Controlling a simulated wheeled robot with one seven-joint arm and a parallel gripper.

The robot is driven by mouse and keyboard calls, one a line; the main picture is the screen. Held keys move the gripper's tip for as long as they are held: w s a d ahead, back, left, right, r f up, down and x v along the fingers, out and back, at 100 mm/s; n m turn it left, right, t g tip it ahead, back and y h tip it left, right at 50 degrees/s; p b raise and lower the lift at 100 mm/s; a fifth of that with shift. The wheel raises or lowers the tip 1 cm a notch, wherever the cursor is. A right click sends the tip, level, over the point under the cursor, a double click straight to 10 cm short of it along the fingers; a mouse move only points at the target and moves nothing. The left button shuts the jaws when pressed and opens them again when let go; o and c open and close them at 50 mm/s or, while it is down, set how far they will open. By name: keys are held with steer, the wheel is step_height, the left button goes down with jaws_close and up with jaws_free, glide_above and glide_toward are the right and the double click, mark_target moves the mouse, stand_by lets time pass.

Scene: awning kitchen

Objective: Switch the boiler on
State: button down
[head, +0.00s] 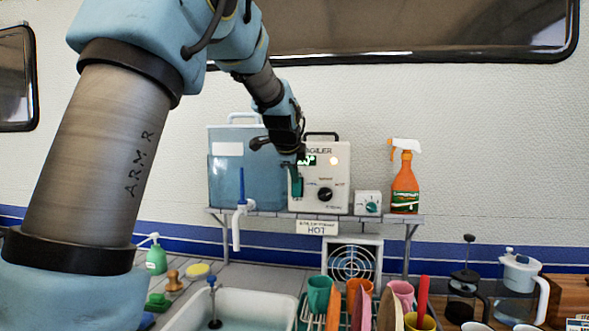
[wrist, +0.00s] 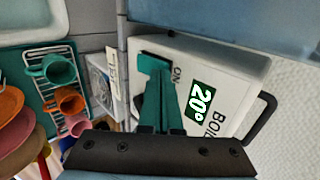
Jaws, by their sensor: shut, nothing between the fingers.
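The boiler (head: 322,205) is a white box with a black handle, standing on the shelf. Its green display (wrist: 202,102) reads 20° in the wrist view. A pale round lamp (head: 334,160) looks lit, and a black knob (head: 325,194) is below it. My gripper (head: 297,181) is at the left part of the boiler's front. In the wrist view its teal fingers (wrist: 161,82) are shut and empty. Their tips are at a teal switch (wrist: 150,62) beside the ON marking; I cannot tell whether they touch. The fingers partly hide the switch.
A blue water tank (head: 230,180) with a white tap stands left of the boiler. A small white dial box (head: 368,203) and an orange spray bottle (head: 405,180) stand to its right. Below are a sink (head: 240,298) and a rack of cups.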

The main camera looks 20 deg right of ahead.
steer(key=shift+r+p, duration=0.5)
steer(key=shift+r, duration=0.2)
steer(key=shift+s, duration=0.1)
